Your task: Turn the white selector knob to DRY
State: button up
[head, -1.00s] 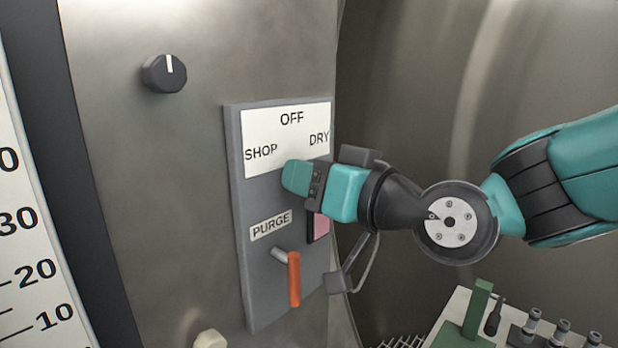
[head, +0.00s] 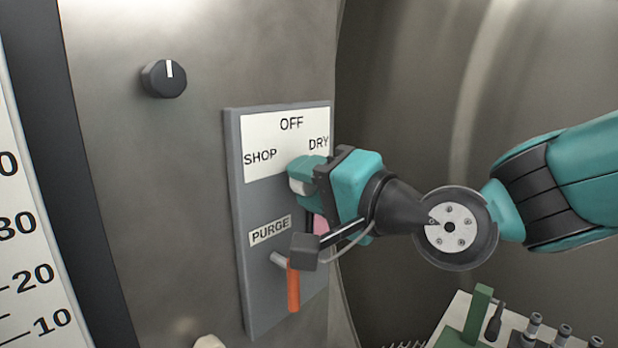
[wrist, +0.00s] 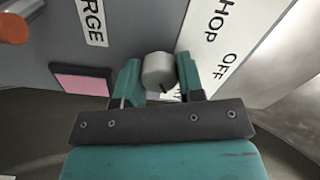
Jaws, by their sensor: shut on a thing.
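The white selector knob (head: 297,186) stands out from the grey panel (head: 240,215), below a white label plate (head: 285,135) marked SHOP, OFF and DRY. My gripper (head: 306,172) reaches in from the right. In the wrist view its two teal fingers are shut on the knob (wrist: 158,68), one on each side. A dark mark on the knob's face points towards the palm side, near lettering partly covered by a finger. I cannot read the exact setting. In the head view my fingers hide most of the knob.
Below the knob are a PURGE label (head: 270,230) and an orange-handled lever (head: 293,286), close to my wrist bracket. A pink square (wrist: 82,81) is beside the gripper. A black knob (head: 164,78) sits upper left. A tray with fittings (head: 480,325) is lower right.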

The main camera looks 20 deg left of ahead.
jog(key=m+p, duration=0.3)
jog(key=m, duration=0.3)
jog(key=m+p, duration=0.3)
jog(key=m, duration=0.1)
jog(key=shift+f+m+p, duration=0.1)
jog(key=shift+m+p, duration=0.45)
jog(key=shift+m, duration=0.65)
jog(key=o, duration=0.9)
jog(key=shift+b+v, duration=4.1)
jog(key=shift+v, duration=4.65)
